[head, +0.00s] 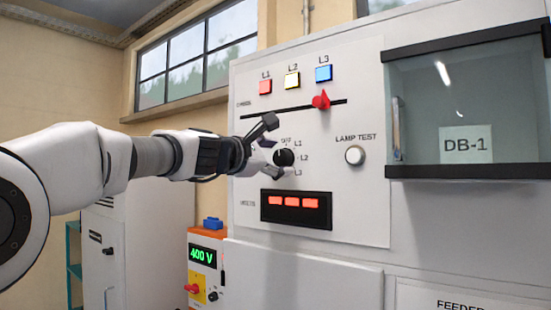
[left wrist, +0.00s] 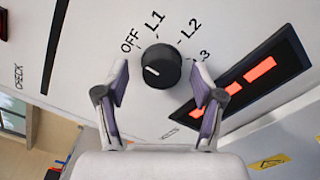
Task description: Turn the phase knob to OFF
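The phase knob (head: 284,157) is a round black knob on the white panel, with OFF, L1, L2 and L3 printed around it. In the left wrist view the knob (left wrist: 161,67) has a short white mark at its left side, which does not line up clearly with any of these labels. My left gripper (head: 273,146) is in front of the panel at the knob. Its two fingers (left wrist: 160,78) are spread, one on each side of the knob, with gaps showing. I cannot tell how far the fingertips are from the panel. My right gripper is not in view.
Above the knob are red, yellow and blue lamps and a slot with a red lever (head: 320,101). A LAMP TEST button (head: 355,155) is at its right. A black display (head: 296,209) with red segments is below. A 400 V box (head: 205,262) stands lower left.

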